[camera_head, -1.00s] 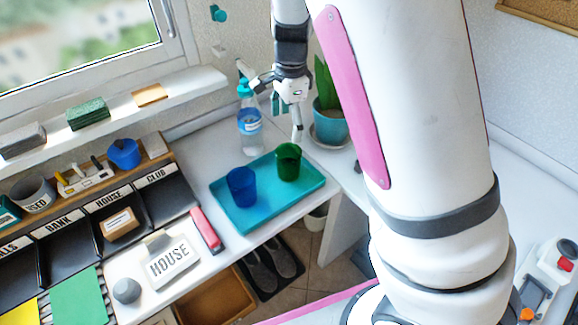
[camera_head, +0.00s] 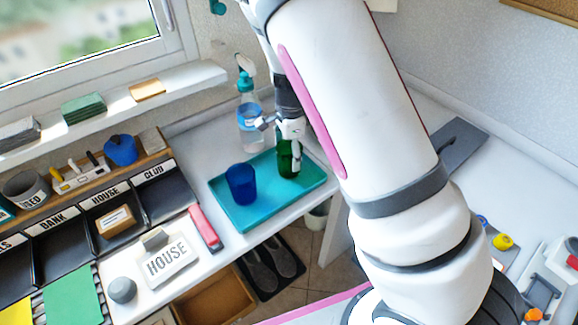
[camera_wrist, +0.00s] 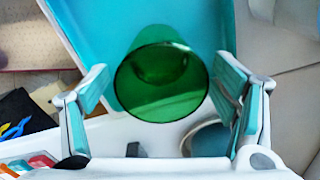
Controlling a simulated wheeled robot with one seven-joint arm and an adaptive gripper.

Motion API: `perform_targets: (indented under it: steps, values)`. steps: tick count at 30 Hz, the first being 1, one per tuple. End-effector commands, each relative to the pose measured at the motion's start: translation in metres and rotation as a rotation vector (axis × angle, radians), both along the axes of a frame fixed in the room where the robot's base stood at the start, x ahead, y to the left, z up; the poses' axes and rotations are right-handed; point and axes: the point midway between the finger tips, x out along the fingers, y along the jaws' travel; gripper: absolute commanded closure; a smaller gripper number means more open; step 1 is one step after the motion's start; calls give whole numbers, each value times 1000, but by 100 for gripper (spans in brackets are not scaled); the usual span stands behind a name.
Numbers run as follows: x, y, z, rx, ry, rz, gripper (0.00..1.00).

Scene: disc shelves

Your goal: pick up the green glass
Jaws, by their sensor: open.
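The green glass (camera_head: 286,160) stands upright on the teal tray (camera_head: 228,213), towards its right back part. My gripper (camera_head: 289,150) is at the glass from above, partly hiding it in the head view. In the wrist view the glass (camera_wrist: 161,82) shows its round open rim between the two fingers of my gripper (camera_wrist: 162,95). The fingers are spread, one on each side, with a wider gap on the left than on the right. A blue glass (camera_head: 241,184) stands on the same tray to the left.
A spray bottle (camera_head: 249,120) with a teal top stands just behind the tray. A black organizer (camera_head: 125,215), a HOUSE sign (camera_head: 170,262) and a red item (camera_head: 205,228) lie to the left. The tray's front part is bare.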

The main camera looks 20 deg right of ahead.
Motion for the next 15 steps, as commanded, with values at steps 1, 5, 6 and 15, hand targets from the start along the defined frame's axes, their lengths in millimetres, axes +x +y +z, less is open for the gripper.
perform_targets:
  steps: [1,5,6,15]
  values:
    - [0,-1,-10,-2,3,-2,20]
    - [1,0,-24,0,0,-1,20]
    - [1,0,-27,-1,0,-1,20]
    - [2,0,-29,0,-1,-1,24]
